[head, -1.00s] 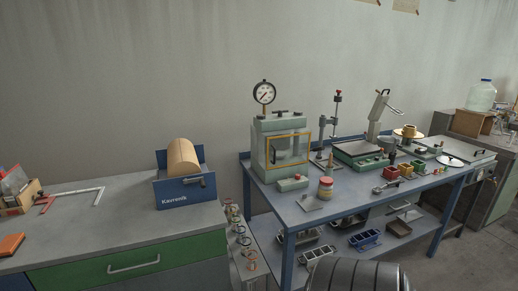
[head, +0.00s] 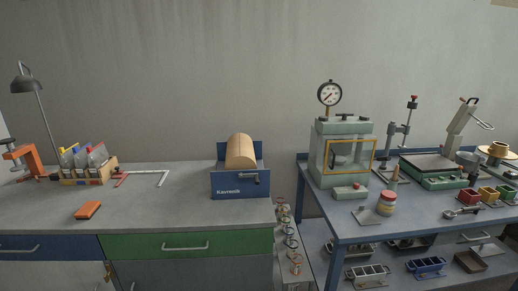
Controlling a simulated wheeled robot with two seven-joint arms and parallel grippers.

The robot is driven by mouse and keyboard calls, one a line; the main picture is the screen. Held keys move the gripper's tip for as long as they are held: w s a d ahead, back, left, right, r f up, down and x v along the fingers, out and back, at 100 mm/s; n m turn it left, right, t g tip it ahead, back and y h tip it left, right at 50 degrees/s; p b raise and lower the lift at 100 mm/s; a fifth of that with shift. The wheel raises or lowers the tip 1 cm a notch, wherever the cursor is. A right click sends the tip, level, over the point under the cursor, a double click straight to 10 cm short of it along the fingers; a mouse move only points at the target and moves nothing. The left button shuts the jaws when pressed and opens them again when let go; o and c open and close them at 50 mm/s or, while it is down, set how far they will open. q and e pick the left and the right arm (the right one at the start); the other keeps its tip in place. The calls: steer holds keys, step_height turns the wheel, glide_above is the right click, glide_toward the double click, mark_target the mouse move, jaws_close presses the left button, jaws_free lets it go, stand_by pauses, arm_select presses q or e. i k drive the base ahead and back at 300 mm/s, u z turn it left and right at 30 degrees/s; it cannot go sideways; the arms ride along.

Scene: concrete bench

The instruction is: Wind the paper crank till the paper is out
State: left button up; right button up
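The paper dispenser is a blue box (head: 240,185) marked Kavrenik, standing near the right end of the grey bench in the head view. A tan paper roll (head: 240,152) sits in it between its blue sides. A small dark crank (head: 256,178) is on the front face at the upper right. I cannot see a loose sheet of paper hanging out. Neither of my grippers is in view.
The bench front before the dispenser is clear. A blue table (head: 345,228) holds a gauge press (head: 340,150).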

mark_target(241, 155)
steer(key=z, duration=1.7)
steer(key=i, duration=1.3)
steer(key=u, duration=1.85)
